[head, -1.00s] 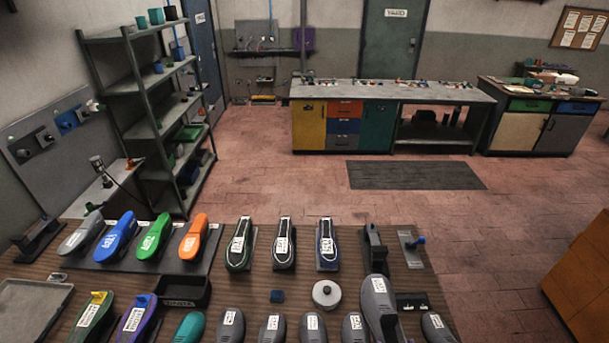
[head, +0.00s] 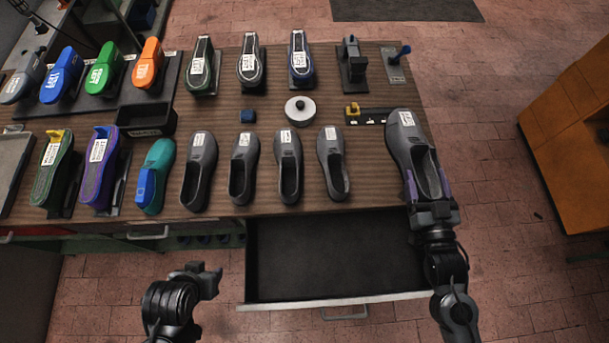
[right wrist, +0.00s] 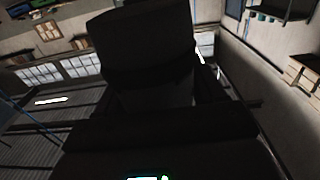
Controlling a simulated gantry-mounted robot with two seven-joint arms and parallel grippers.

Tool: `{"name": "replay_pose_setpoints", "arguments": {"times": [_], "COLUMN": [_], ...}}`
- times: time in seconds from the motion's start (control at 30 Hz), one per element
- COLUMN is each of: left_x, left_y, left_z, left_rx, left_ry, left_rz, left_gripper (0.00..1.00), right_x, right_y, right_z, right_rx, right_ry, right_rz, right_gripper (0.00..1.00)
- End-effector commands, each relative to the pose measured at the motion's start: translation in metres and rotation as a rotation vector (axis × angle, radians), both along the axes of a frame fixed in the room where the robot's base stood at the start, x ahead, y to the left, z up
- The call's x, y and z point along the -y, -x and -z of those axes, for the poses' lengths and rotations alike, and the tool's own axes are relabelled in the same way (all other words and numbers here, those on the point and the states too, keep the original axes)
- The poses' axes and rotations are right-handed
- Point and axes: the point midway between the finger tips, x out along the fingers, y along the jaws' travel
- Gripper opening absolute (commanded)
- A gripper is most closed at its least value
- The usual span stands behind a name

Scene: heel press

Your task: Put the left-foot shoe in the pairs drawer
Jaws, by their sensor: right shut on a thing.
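My right gripper (head: 432,205) is shut on a grey shoe (head: 402,145) with a white label, at the table's right front edge. The shoe looks larger than the row shoes, toe pointing away; the gripper is at its heel end. Whether it touches the table cannot be told. An open drawer (head: 335,303) with a dark, empty inside juts out under the table front, left of that gripper. My left gripper (head: 208,270) is left of the drawer and seems empty; its jaw gap is unclear. In the right wrist view a dark shape fills the middle.
Several grey shoes (head: 288,165) stand in a row on the table, behind the drawer. A teal shoe (head: 158,160), a white round pot (head: 300,111), a blue block (head: 248,116) and a black rack with a yellow block (head: 353,110) are also there. An orange cabinet (head: 575,150) stands right.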

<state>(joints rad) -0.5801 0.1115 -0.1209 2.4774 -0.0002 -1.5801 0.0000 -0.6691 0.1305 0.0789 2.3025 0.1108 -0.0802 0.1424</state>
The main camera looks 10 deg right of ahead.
Motion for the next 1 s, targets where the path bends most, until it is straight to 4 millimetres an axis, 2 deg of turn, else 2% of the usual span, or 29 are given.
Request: {"name": "replay_pose_setpoints", "arguments": {"times": [0.03, 0.2, 0.33, 0.53, 0.67, 1.0], "left_x": [0.000, -0.001, -0.003, -0.004, -0.004, -0.001], "left_y": [0.000, 0.000, 0.000, 0.000, 0.000, 0.000], "left_z": [0.020, 0.041, 0.049, 0.052, 0.051, 0.053], "left_rx": [0.000, 0.001, 0.002, 0.003, 0.004, 0.004], "left_ry": [-0.001, -0.006, -0.010, -0.015, -0.014, -0.004], "left_rz": [0.001, 0.003, 0.006, 0.008, 0.008, 0.002], "left_gripper": [0.40, 0.40, 0.40, 0.40, 0.40, 0.40], "right_x": [0.002, 0.006, 0.006, 0.005, -0.001, -0.027], "right_y": [0.004, 0.013, 0.017, 0.016, 0.003, -0.057], "right_z": [0.019, 0.046, 0.059, 0.067, 0.075, 0.114], "right_rx": [0.003, 0.004, 0.005, 0.007, 0.009, 0.008], "right_ry": [0.002, 0.001, 0.001, 0.000, -0.002, -0.001], "right_rz": [-0.003, -0.010, -0.014, -0.014, -0.014, -0.013], "right_gripper": [0.18, 0.18, 0.18, 0.18, 0.18, 0.18]}}
